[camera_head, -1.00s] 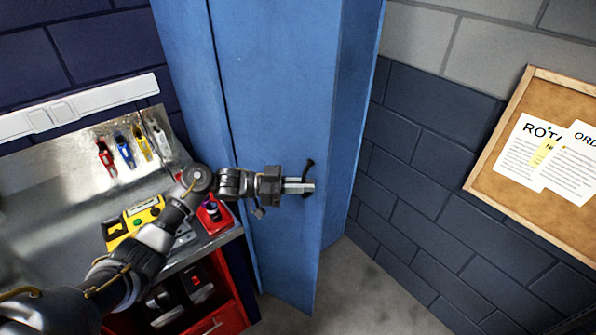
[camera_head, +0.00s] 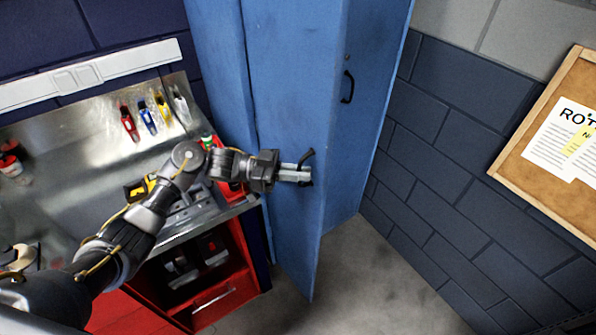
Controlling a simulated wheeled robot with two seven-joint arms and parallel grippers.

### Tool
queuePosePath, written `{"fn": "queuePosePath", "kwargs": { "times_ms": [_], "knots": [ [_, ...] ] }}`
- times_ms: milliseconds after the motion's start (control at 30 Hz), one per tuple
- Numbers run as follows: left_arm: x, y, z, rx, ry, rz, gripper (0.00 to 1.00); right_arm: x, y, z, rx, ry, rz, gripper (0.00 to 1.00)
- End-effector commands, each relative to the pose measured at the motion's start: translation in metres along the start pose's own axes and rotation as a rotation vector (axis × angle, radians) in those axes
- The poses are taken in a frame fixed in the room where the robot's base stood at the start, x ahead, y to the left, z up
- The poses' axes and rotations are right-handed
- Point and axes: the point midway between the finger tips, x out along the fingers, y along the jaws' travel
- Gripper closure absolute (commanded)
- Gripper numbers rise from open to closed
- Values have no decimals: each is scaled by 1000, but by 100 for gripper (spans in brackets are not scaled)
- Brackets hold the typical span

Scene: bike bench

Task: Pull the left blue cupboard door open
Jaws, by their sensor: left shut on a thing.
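The left blue cupboard door (camera_head: 285,95) stands partly open, its free edge swung out in front of the right door (camera_head: 372,120). Its dark handle (camera_head: 308,155) is near that free edge. My left gripper (camera_head: 300,174) is shut on this handle, its light fingers around it; the fingers cover part of the handle. The right door has its own dark handle (camera_head: 347,87) and looks closed. The inside of the cupboard is hidden behind the left door. My right gripper is not in view.
A metal workbench (camera_head: 60,185) with tools and a red drawer unit (camera_head: 215,300) stands left of the cupboard, close under my left arm. Grey floor (camera_head: 370,285) is free in front. A cork board (camera_head: 545,165) hangs on the right wall.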

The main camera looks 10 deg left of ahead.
Motion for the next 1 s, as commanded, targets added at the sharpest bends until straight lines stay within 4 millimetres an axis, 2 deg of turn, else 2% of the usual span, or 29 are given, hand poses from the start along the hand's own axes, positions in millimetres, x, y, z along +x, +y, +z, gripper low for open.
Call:
{"fn": "queuePosePath", "kwargs": {
  "times_ms": [100,133,267,567,667,1000],
  "knots": [
    [0,0,0,-2,1,0,100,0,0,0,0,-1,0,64],
    [0,0,0,-2,1,0,87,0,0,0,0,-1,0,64],
    [0,0,0,-1,1,0,72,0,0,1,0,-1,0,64],
    [-3,0,1,0,0,-2,72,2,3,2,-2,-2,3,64],
    [-13,-1,2,1,-1,-2,72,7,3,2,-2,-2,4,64],
    [-79,-1,4,2,-3,-4,72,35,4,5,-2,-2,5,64]
  ]
}}
